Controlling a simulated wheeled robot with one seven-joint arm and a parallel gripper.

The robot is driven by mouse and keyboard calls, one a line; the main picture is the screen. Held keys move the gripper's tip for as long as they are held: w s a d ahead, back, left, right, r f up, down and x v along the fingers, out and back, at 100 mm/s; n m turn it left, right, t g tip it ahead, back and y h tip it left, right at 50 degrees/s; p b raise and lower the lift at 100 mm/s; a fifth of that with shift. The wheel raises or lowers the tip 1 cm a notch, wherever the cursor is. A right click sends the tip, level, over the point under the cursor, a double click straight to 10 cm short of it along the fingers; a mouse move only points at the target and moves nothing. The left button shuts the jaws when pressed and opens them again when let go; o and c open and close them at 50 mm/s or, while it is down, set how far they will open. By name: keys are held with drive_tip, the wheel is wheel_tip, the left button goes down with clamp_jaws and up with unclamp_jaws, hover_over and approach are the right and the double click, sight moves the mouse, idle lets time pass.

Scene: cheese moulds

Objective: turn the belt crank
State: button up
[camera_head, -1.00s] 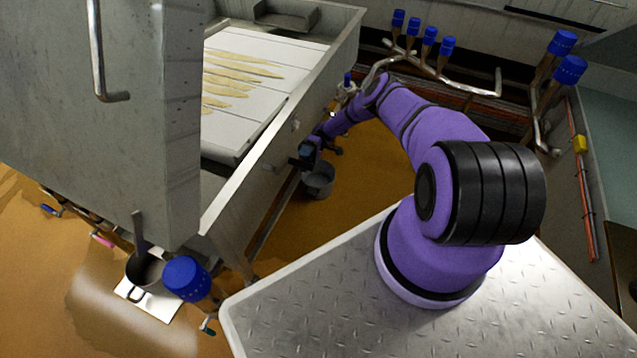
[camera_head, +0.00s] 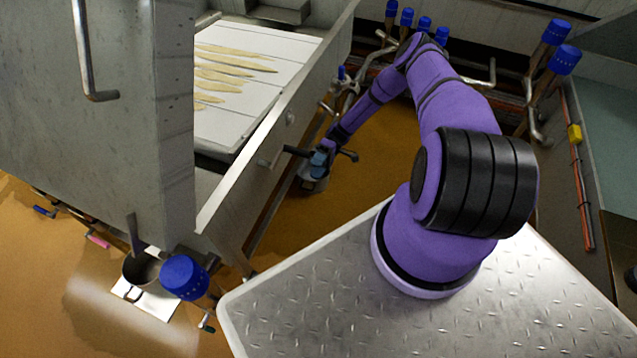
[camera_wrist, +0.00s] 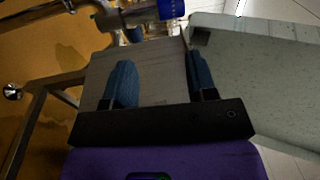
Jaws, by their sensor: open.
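My gripper (camera_head: 318,162) hangs low beside the long metal side wall of the vat (camera_head: 262,150). Its two blue fingers stand apart in the wrist view (camera_wrist: 162,85), with nothing held between them. A dark bar (camera_head: 297,151) shows just left of the gripper, close to the wall. It may be the crank's handle, but I cannot tell it from parts of my gripper. The wrist view does not clearly show a crank; a plain grey-brown surface (camera_wrist: 160,65) lies beyond the fingers.
White boards with pale strips (camera_head: 235,75) lie inside the vat. Pipes with blue-capped valves (camera_head: 548,45) run along the back and right. A dark pot (camera_head: 142,268) stands at lower left. Orange floor is open right of my gripper.

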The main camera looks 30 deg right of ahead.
drive_tip(key=s+a+g, duration=0.2)
drive_tip(key=s+a, duration=0.1)
drive_tip(key=s, duration=0.4)
drive_tip(key=shift+a+r+n, duration=0.25)
drive_tip(key=shift+a+n, duration=0.05)
drive_tip(key=shift+a, duration=0.05)
